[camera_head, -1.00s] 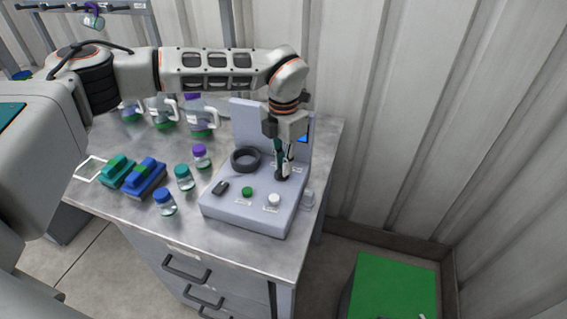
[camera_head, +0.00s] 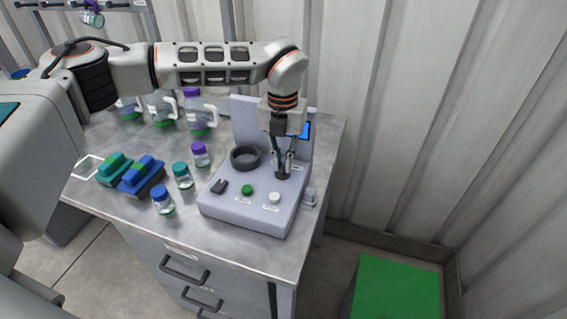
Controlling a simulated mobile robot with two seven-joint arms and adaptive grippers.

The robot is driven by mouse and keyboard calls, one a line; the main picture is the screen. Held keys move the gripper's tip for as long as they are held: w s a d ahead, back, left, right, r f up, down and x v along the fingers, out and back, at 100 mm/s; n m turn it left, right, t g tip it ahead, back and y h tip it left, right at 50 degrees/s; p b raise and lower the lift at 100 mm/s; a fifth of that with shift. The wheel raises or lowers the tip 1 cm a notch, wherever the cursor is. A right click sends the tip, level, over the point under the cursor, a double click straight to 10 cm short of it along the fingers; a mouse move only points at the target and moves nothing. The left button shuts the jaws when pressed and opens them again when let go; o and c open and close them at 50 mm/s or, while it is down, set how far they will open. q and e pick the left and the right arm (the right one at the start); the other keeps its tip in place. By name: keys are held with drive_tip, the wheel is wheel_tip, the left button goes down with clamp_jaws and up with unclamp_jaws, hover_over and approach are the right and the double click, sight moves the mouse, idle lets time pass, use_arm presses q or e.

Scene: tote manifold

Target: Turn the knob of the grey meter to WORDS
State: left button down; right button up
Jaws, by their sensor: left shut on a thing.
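The grey meter (camera_head: 241,208) stands on the metal bench top, with an upright back panel and a blue screen (camera_head: 304,131) partly hidden by my left gripper. My left gripper (camera_head: 283,168) points down at the meter's right rear and is shut on the dark knob (camera_head: 282,175). The knob's pointer and any WORDS marking are too small to read. A black ring (camera_head: 245,157), a green button (camera_head: 247,189), a white button (camera_head: 274,197) and a small black switch (camera_head: 219,186) are also on the meter. My right gripper is not in view.
Small capped bottles (camera_head: 163,200) and blue and teal blocks (camera_head: 142,178) stand left of the meter. Handled jugs (camera_head: 199,112) stand behind, under my left arm. A green-topped box (camera_head: 396,290) is on the floor at right.

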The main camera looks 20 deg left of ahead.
sight(282, 165)
use_arm(q)
drive_tip(key=n, duration=0.4)
drive_tip(key=shift+a+r+n+b, duration=0.1)
drive_tip(key=shift+a+n+b, duration=0.05)
drive_tip(key=shift+n+b, duration=0.25)
drive_tip(key=shift+w, duration=0.1)
idle(0.3)
drive_tip(key=c, duration=2.1)
unclamp_jaws()
drive_tip(key=shift+c, duration=0.2)
wheel_tip(282, 165, up, 12)
